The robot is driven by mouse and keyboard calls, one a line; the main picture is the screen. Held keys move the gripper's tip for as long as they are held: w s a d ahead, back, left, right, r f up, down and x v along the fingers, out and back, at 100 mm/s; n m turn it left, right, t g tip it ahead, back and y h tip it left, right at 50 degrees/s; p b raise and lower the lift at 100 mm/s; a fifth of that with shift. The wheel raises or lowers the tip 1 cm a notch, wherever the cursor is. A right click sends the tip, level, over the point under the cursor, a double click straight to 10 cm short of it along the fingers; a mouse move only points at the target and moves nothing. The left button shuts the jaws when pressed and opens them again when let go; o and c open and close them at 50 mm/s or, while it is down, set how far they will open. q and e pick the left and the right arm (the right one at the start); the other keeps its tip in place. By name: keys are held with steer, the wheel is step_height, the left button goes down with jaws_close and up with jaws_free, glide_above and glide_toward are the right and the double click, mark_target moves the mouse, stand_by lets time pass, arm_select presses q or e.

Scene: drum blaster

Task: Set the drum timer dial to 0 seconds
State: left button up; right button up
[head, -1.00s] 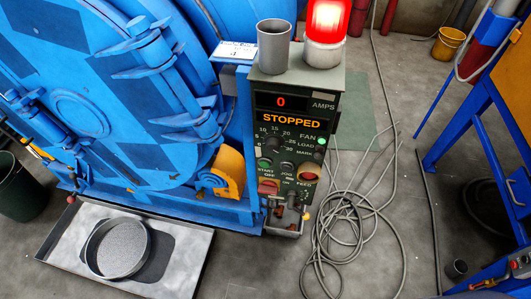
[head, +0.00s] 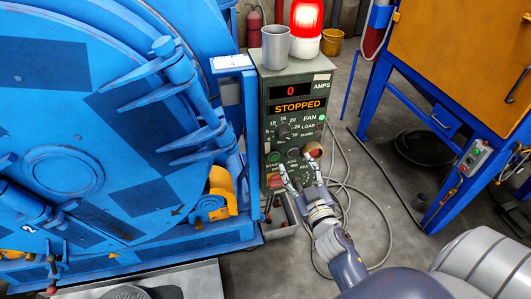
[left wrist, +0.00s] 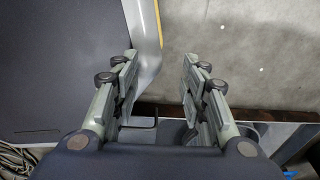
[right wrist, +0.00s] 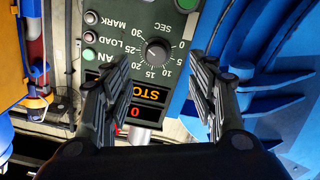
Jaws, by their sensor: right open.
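The timer dial (head: 283,131) is a dark round knob on the green control panel (head: 262,85), ringed by numbers up to 30. In the right wrist view the dial (right wrist: 157,52) appears upside down between my fingers, and its exact setting is hard to read. My right gripper (head: 302,172) is open in front of the lower panel, below the dial in the head view. It also shows in the right wrist view (right wrist: 160,72), with nothing between its fingers. My left gripper (left wrist: 160,70) is open and empty in the left wrist view, away from the panel.
A grey cup (head: 275,50) and a lit red beacon (head: 306,20) stand on the panel's top. The big blue drum machine (head: 100,110) is at left. Coiled cable (head: 375,215) lies on the floor at right, near a blue-framed orange cabinet (head: 455,50).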

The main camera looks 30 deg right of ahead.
mark_target(285, 137)
steer(key=x, duration=0.3)
steer(key=r+x, duration=0.1)
steer(key=x, duration=0.5)
steer(key=shift+w+d+r, duration=0.15)
steer(key=shift+d+r, duration=0.05)
steer(key=shift+r, duration=0.15)
steer(key=shift+w+d, duration=0.15)
steer(key=shift+w, duration=0.55)
steer(key=c, duration=1.1)
